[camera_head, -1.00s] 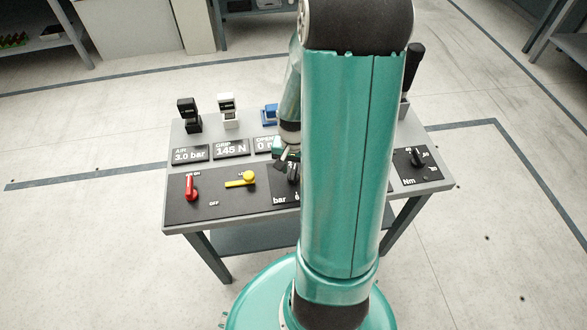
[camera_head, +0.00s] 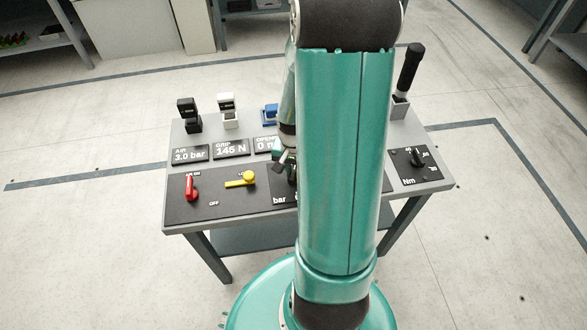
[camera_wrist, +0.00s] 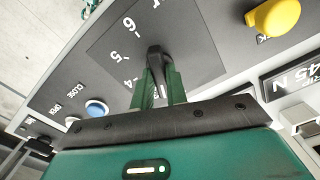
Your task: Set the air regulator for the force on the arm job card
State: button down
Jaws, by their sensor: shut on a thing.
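The air regulator is a black knob (camera_wrist: 155,58) on a dark plate marked "bar" (camera_head: 279,198). In the wrist view my gripper (camera_wrist: 158,85) has its green fingers shut on this knob, with the dial numbers 4, 5 and 6 beside it. In the head view my gripper (camera_head: 283,160) is at the plate, and my arm hides much of the knob. The air readout (camera_head: 190,154) shows 3.0 bar. The grip readout (camera_head: 231,148) shows 145 N. The opening readout (camera_head: 265,145) is partly hidden. I see no readable job card.
A red lever (camera_head: 191,188) and a yellow lever (camera_head: 241,180) stand left of the regulator. A blue button (camera_wrist: 96,108) is near it. A torque knob (camera_head: 417,157) marked Nm and a black-handled tool (camera_head: 409,68) are at the right.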

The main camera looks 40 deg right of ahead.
aim_at(293, 172)
jog(key=c, duration=1.4)
grip_release()
jog(key=shift+r, duration=0.1)
notch_tip(293, 172, up, 14)
jog(key=s+a+r+n+t, duration=0.2)
jog(key=a+r+n, duration=0.3)
jog(key=a, duration=0.6)
jog(key=s+a+r+n+t, duration=0.3)
jog(key=a+r+n, duration=0.3)
jog(key=a+r, duration=0.4)
jog(key=shift+a+r+t, duration=0.3)
jog(key=shift+a, duration=0.75)
